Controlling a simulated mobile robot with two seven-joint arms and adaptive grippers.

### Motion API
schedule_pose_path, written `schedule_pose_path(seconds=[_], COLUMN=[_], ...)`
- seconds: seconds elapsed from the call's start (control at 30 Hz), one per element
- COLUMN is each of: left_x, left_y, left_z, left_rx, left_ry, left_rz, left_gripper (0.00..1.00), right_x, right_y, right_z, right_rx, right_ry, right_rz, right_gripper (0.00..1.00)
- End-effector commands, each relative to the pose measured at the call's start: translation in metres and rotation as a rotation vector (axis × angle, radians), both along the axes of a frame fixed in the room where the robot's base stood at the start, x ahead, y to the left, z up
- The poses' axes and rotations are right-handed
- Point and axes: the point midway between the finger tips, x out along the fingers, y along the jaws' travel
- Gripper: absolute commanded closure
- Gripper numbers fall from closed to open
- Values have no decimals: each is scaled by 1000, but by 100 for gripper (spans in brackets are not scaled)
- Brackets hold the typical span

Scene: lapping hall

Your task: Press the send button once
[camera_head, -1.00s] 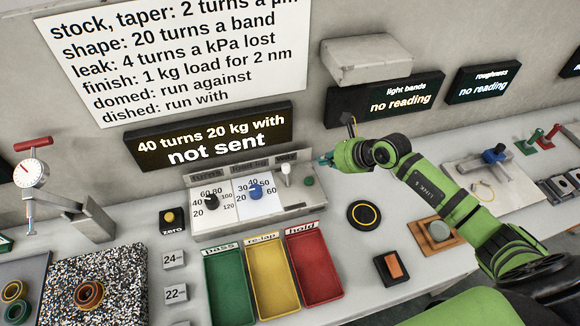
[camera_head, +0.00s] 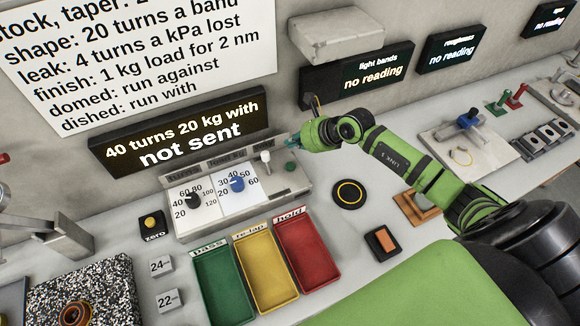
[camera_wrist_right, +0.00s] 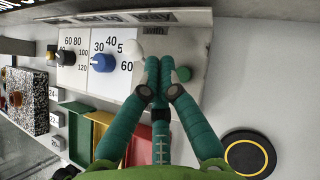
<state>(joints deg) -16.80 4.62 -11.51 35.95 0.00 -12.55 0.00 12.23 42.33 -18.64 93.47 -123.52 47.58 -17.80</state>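A grey control console (camera_head: 225,212) carries a black knob (camera_head: 193,200), a blue knob (camera_head: 237,184), a white-topped lever (camera_head: 266,157) and a small green button (camera_head: 289,167) at its right end. I cannot read any label for the green button. In the right wrist view the button (camera_wrist_right: 183,74) is just right of my fingertips. My right gripper (camera_head: 291,143) is over the console's right end, its fingers drawn together with nothing between them (camera_wrist_right: 158,66). Contact with the button is not visible. The display (camera_head: 185,130) reads "40 turns 20 kg with not sent". My left gripper is out of view.
Green (camera_head: 223,290), yellow (camera_head: 266,275) and red (camera_head: 309,258) trays stand in front of the console. A black disc with a yellow ring (camera_head: 349,194) lies to its right. A yellow zero button (camera_head: 151,224) is at its left. A grey box (camera_head: 337,35) juts from the wall above.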

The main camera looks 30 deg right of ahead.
Motion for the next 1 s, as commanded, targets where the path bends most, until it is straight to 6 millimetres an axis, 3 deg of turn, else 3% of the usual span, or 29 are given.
schedule_pose_path(seconds=[0.03,0.4,1.0], left_x=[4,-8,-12], left_y=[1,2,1], left_z=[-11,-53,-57], left_rx=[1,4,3], left_ry=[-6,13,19], left_rz=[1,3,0], left_gripper=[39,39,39], right_x=[0,0,0], right_y=[0,0,0], right_z=[-13,-63,-68], right_rx=[1,-1,-1], right_ry=[1,0,-1], right_rz=[0,-1,0], right_gripper=[100,100,100])
